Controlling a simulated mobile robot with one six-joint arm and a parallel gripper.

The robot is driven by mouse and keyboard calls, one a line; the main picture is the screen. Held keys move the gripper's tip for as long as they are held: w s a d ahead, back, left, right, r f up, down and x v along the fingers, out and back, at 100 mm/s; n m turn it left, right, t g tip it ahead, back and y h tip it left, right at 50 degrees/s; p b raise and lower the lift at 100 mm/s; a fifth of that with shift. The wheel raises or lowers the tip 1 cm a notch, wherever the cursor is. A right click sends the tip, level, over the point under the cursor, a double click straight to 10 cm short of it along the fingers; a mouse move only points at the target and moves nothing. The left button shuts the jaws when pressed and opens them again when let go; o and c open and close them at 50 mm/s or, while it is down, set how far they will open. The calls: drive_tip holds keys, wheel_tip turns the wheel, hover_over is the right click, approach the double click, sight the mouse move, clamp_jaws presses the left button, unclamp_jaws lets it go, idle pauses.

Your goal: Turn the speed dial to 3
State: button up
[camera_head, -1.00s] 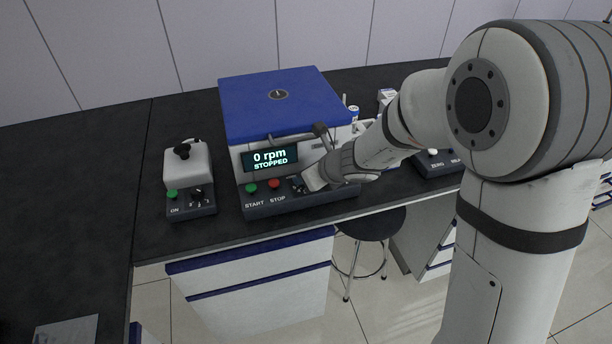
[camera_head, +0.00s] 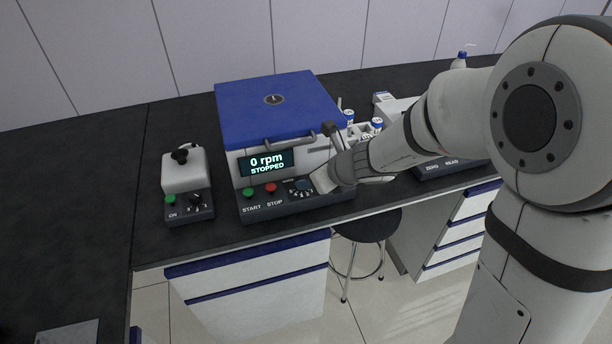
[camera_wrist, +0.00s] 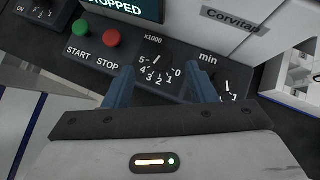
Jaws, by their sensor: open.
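The centrifuge (camera_head: 275,130) has a blue lid, and its display (camera_head: 266,163) reads 0 rpm, STOPPED. Its speed dial (camera_wrist: 153,54), marked x1000 with a scale from 0 to 5, is a black knob on the front panel. Its pointer is too dark to read surely. My gripper (camera_wrist: 160,78) is open and empty. Its two blue fingers stand either side of the dial's lower scale in the wrist view. I cannot tell whether they touch the panel. In the head view my gripper (camera_head: 312,184) is at the right part of this panel.
The green START (camera_wrist: 79,28) and red STOP (camera_wrist: 111,39) buttons are left of the dial. A min dial (camera_wrist: 228,80) is close by the right finger, partly hidden. A small mixer (camera_head: 187,180) stands left; bottles (camera_head: 376,125) and another instrument (camera_head: 450,160) stand right.

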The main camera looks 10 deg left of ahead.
drive_tip(key=v, duration=0.2)
drive_tip(key=shift+s+d+r, duration=0.15)
drive_tip(key=shift+d+r, duration=0.1)
idle(0.3)
drive_tip(key=s+d+r+n+h, duration=0.2)
drive_tip(key=s+d+n, duration=0.3)
drive_tip(key=d+n, duration=0.3)
drive_tip(key=s+d+r+n+g+h, duration=0.1)
drive_tip(key=s+d+r+n+h, duration=0.1)
drive_tip(key=s+d+n, duration=0.4)
drive_tip(key=s+d+r+n+g+h, duration=0.1)
drive_tip(key=s+d+n, duration=0.4)
drive_tip(key=d+n, duration=0.5)
drive_tip(key=d+r+h, duration=0.1)
drive_tip(key=h, duration=0.1)
drive_tip(key=shift+s+d+r+n+h, duration=0.3)
drive_tip(key=shift+s, duration=0.05)
